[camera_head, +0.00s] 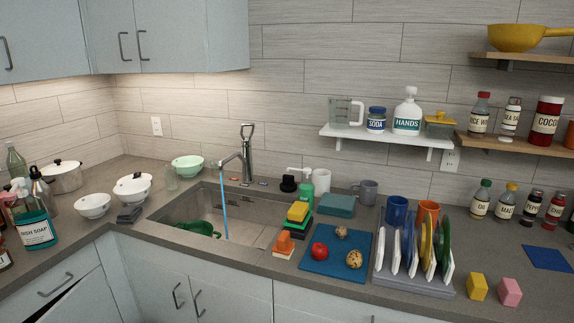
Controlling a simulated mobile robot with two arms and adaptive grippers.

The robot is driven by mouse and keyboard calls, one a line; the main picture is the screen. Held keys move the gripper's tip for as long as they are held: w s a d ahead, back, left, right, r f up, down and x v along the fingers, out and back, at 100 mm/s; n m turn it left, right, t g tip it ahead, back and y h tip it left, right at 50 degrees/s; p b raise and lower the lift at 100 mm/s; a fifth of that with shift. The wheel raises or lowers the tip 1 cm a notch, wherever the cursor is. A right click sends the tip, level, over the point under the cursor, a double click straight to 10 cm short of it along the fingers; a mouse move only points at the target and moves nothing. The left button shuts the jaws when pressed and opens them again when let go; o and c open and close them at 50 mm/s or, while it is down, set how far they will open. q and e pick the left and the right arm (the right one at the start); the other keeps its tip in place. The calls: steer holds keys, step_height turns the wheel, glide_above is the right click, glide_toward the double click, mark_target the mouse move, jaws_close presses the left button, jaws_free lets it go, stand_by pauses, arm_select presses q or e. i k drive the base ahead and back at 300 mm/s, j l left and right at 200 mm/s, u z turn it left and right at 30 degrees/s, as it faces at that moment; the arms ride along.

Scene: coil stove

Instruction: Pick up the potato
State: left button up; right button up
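A blue cutting board (324,269) lies on the counter right of the sink. On it sits a round, tan, dark-speckled item that looks like a potato (354,259), near the board's right side. A smaller brownish round item (341,232) sits behind it; I cannot tell for sure which of the two is the potato. A red round fruit or tomato (319,251) sits to the left on the same board. Neither of my grippers shows in the head view.
A dish rack (408,283) with plates and cups stands close right of the board. Stacked sponges (297,212) and an orange block (285,239) stand to its left. The sink (180,212) has running water. A shelf (385,136) hangs above.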

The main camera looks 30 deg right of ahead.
mark_target(354, 258)
steer(key=z, duration=1.35)
steer(key=i+l+z, duration=0.1)
steer(key=i, duration=0.55)
